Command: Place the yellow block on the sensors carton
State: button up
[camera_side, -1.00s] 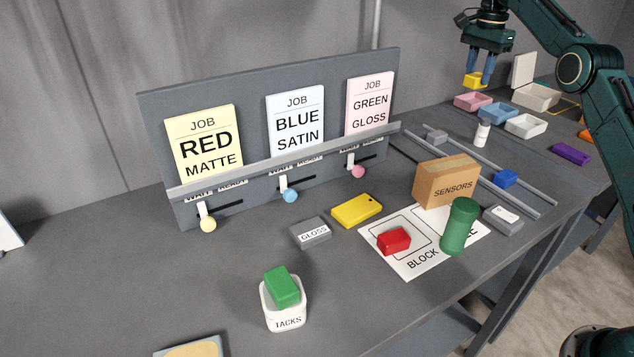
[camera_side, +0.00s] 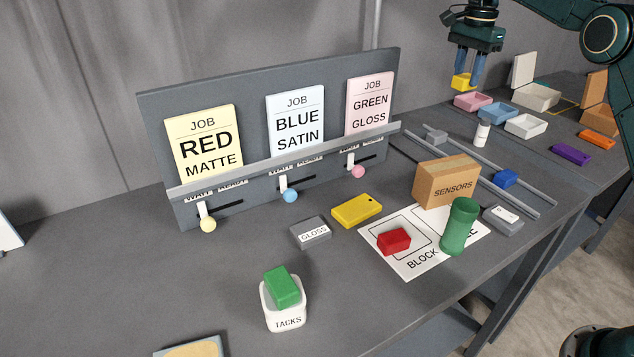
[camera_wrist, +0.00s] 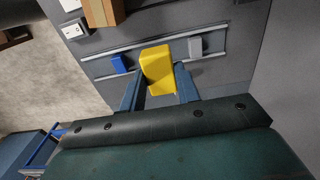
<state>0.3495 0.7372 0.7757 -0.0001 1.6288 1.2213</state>
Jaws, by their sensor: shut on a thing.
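In the wrist view the yellow block (camera_wrist: 157,70) sits between the two blue fingers. The sensors carton (camera_side: 446,182) is a brown box on the table, closer to the side camera and to the left of the gripper. Its top is bare. Part of a brown box, likely the same carton, shows at the top of the wrist view (camera_wrist: 101,10).
A green cylinder (camera_side: 460,226) and a red block (camera_side: 394,241) stand on the white sheet in front of the carton. Two rails (camera_side: 520,190) with a blue block (camera_side: 505,178) lie behind it. A white bottle (camera_side: 482,134) stands near the trays. The job board (camera_side: 250,110) rises at the left.

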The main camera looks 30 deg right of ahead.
jog(key=s+a, duration=0.1)
jog(key=a, duration=0.1)
jog(key=s+a, duration=0.1)
jog(key=a, duration=0.1)
jog(key=s+a, duration=0.2)
jog(key=shift+a, duration=0.25)
send_over(450, 164)
jog(key=f, duration=0.2)
jog(key=shift+s+r, duration=0.1)
jog(key=shift+r, duration=0.05)
jog(key=shift+f, duration=5)
jog(key=shift+f, duration=0.1)
jog(key=o, duration=1)
jog(key=shift+c, duration=0.2)
